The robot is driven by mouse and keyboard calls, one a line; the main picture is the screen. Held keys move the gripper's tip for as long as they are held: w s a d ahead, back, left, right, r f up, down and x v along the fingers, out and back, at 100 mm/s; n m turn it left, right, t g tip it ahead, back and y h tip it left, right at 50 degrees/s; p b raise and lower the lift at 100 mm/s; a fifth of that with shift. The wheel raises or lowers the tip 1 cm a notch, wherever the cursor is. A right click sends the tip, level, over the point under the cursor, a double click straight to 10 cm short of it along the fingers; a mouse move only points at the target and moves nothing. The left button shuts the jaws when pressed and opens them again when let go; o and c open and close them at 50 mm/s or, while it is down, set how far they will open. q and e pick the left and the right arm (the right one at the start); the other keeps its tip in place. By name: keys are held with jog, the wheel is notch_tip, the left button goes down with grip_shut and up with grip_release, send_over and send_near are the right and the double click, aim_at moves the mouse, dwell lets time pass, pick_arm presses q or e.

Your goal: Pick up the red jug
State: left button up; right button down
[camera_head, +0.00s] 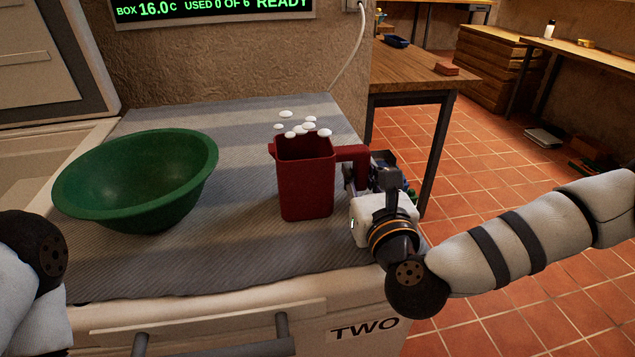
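The red jug (305,187) stands upright on the grey ribbed mat (250,255), with its handle to the right. My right gripper (357,178) is at the handle's outer side, low on it. The gripper's own wrist and body hide its fingertips and the lower handle, so I cannot tell whether it is closed on it. Several small white rounded pieces (307,125) show at and above the jug's rim; whether they lie in it or behind it is unclear. Part of my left arm shows at the lower left edge, but its gripper is out of view.
A large green bowl (140,180) stands on the mat left of the jug, with clear mat between them. A wall with a lit display (212,8) rises behind. A wooden table (420,75) stands beyond, at the right. The mat's right edge is close to my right gripper.

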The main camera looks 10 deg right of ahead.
aim_at(365, 162)
notch_tip(365, 162, up, 3)
jog(key=shift+r, duration=0.2)
pick_arm(q)
jog(key=shift+t, duration=0.7)
jog(key=shift+w+r+p, duration=1.25)
jog(key=shift+w+r, duration=0.3)
jog(key=shift+w, duration=0.1)
pick_arm(e)
jog(key=s+a+r, duration=0.8)
jog(key=s+r, duration=0.1)
jog(key=s, duration=0.2)
jog(key=shift+s+a+r, duration=0.15)
jog(key=shift+s+r, duration=0.1)
jog(key=shift+r, duration=0.05)
jog(key=c, duration=2.2)
grip_release()
grip_shut()
